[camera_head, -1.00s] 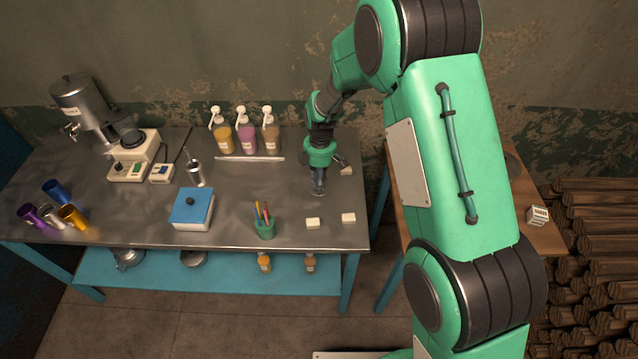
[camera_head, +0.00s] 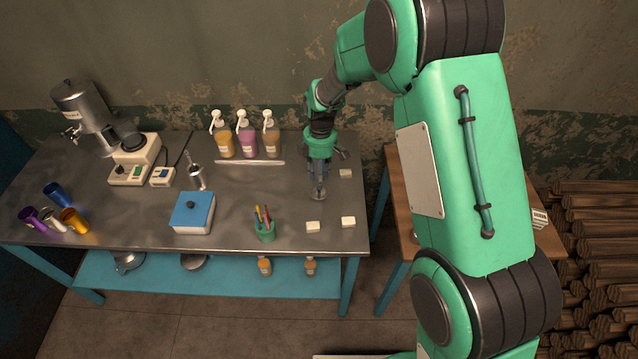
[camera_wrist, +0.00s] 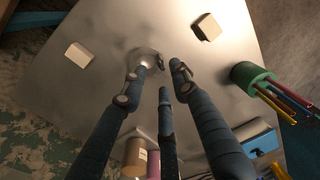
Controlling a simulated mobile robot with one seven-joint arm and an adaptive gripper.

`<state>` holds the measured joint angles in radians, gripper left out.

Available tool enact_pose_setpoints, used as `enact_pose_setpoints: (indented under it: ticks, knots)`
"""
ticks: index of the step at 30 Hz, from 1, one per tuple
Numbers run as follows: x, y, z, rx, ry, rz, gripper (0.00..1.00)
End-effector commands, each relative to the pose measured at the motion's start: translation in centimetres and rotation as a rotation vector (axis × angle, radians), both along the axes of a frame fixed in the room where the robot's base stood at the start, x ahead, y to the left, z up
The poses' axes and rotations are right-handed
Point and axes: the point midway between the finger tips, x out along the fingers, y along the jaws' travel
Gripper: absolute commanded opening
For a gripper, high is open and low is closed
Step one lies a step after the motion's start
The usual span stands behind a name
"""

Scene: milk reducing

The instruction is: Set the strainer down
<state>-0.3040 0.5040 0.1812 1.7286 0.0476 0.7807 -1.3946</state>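The strainer (camera_head: 319,196) appears as a small round metal piece on or just above the table, below my gripper (camera_head: 318,182), in the head view. In the wrist view the strainer (camera_wrist: 145,57) is a shiny round dish beyond the left fingertip. My gripper (camera_wrist: 160,78) points down at the table with its dark fingers spread and a gap between the tips. The fingers hide part of the strainer, and I cannot tell whether one still touches it.
White blocks (camera_head: 348,222) lie near the table's (camera_head: 120,215) front right. A green pen cup (camera_head: 265,231) and a blue-lidded box (camera_head: 193,212) stand to the left. Pump bottles (camera_head: 247,143) stand behind. Bare table lies between the box and my gripper.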

Motion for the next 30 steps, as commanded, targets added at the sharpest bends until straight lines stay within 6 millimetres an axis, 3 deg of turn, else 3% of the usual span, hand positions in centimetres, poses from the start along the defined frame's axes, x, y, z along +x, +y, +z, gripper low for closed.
enact_pose_setpoints:
  ticks: [6,12,30]
  knots:
    - [0.2,-0.1,3.8,0.0,0.0,0.0,0.29]
    - [0.4,-0.1,6.1,0.0,0.0,0.0,0.29]
    - [0.4,-0.1,7.1,0.0,0.001,0.0,0.29]
